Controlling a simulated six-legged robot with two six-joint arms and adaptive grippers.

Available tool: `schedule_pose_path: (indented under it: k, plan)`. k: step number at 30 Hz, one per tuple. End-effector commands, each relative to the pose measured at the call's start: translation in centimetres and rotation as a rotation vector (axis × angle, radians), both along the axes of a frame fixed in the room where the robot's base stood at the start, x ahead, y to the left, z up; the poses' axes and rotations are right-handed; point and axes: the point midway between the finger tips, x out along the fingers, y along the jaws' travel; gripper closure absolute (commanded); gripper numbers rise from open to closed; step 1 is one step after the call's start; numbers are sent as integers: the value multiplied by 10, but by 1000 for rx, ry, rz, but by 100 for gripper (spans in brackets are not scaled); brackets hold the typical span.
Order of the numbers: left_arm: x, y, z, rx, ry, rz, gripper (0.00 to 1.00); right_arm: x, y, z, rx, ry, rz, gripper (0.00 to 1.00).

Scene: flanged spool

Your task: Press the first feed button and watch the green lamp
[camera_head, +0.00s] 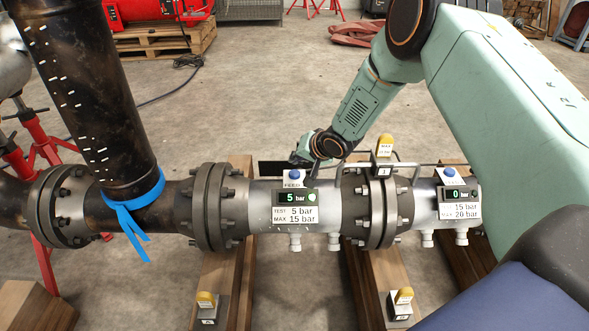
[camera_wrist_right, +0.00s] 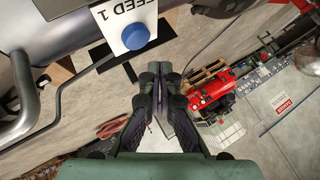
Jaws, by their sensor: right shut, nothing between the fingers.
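The first feed button is a blue dome (camera_head: 294,174) on a white bracket above the left gauge panel. It also shows in the right wrist view (camera_wrist_right: 136,37), beside the label FEED 1. The left gauge panel (camera_head: 295,208) reads 5 bar in green, over "TEST 5 bar, MAX 15 bar". The round lamp (camera_head: 311,197) at its right looks lit pale green. My right gripper (camera_head: 299,158) is just behind and above the button, apart from it. In the right wrist view its fingers (camera_wrist_right: 161,100) are together and empty. My left gripper is out of view.
A second blue button (camera_head: 449,171) sits over the right panel (camera_head: 460,203), which reads 0 bar. Yellow-topped devices stand at the flange (camera_head: 384,143) and on the wooden beams (camera_head: 206,302), (camera_head: 402,298). A dark upright pipe with a blue strap (camera_head: 137,208) rises at left.

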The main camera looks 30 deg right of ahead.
Motion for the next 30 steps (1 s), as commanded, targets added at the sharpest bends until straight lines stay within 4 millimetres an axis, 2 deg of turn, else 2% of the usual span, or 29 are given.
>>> schedule_pose_path:
  k: [1,10,26,30]
  plan:
    - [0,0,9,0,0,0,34,0,0,9,0,0,0,100]
    - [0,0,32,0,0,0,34,0,0,33,0,0,0,100]
    - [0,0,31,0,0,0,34,0,0,32,-4,-1,3,100]
    - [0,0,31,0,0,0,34,2,1,34,-59,-26,62,100]
